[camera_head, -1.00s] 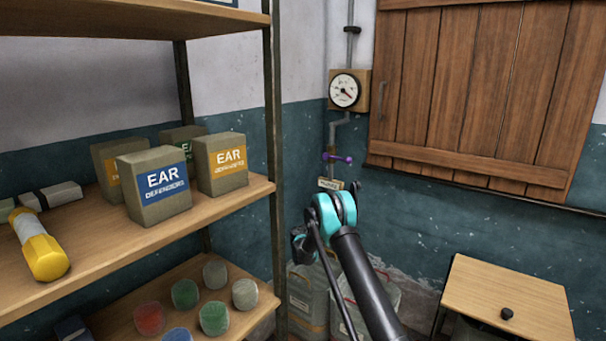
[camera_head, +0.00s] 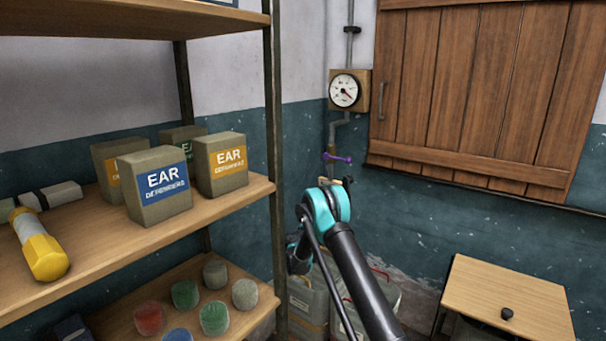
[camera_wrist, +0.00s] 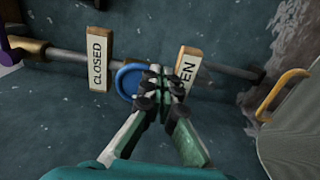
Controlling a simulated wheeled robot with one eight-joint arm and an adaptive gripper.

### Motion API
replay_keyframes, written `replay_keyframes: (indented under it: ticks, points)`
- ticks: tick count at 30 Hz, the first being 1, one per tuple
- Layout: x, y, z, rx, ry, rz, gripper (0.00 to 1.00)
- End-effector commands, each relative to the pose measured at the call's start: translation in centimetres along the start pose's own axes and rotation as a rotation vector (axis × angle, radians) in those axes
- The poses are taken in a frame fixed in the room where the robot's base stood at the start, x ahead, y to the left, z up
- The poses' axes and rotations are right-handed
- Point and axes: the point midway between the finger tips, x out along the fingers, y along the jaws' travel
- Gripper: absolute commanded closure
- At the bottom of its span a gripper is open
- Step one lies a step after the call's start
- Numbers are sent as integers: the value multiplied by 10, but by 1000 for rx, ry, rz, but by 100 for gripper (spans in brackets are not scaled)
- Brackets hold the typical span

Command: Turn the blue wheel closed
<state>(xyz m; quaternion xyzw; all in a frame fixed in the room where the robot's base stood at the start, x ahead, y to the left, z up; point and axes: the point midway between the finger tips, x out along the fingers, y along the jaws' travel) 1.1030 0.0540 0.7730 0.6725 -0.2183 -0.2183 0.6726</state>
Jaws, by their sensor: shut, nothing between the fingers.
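The blue wheel (camera_wrist: 121,79) shows in the wrist view as a rounded blue rim on a pipe, between a CLOSED plate (camera_wrist: 101,59) on its left and an OPEN plate (camera_wrist: 187,68) on its right. My gripper (camera_wrist: 160,84) is shut with nothing between its fingers. Its fingertips overlap the right part of the wheel, hiding that part. I cannot tell whether they touch it. The OPEN plate is partly covered by a finger. In the head view my arm hides the wheel, and the fingertips are not clear there.
A purple handle (camera_head: 338,157) sits on the pipe below the gauge (camera_head: 345,91). A shelf (camera_head: 235,190) with boxes stands left. Grey containers (camera_head: 308,303) stand below my arm; one with a yellow handle (camera_wrist: 282,92) is close right of my gripper. A small table (camera_head: 520,285) is at right.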

Motion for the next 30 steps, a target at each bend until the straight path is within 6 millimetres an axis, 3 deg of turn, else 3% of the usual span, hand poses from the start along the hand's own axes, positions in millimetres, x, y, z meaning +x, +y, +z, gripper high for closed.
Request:
replay_keyframes:
  ticks: [10, 20, 30]
  points:
    - [-1, 4, 0, 0, 0, 0, 100]
    - [-9, 50, -5, 0, -1, 0, 100]
    - [17, 51, -5, 0, -2, 0, 100]
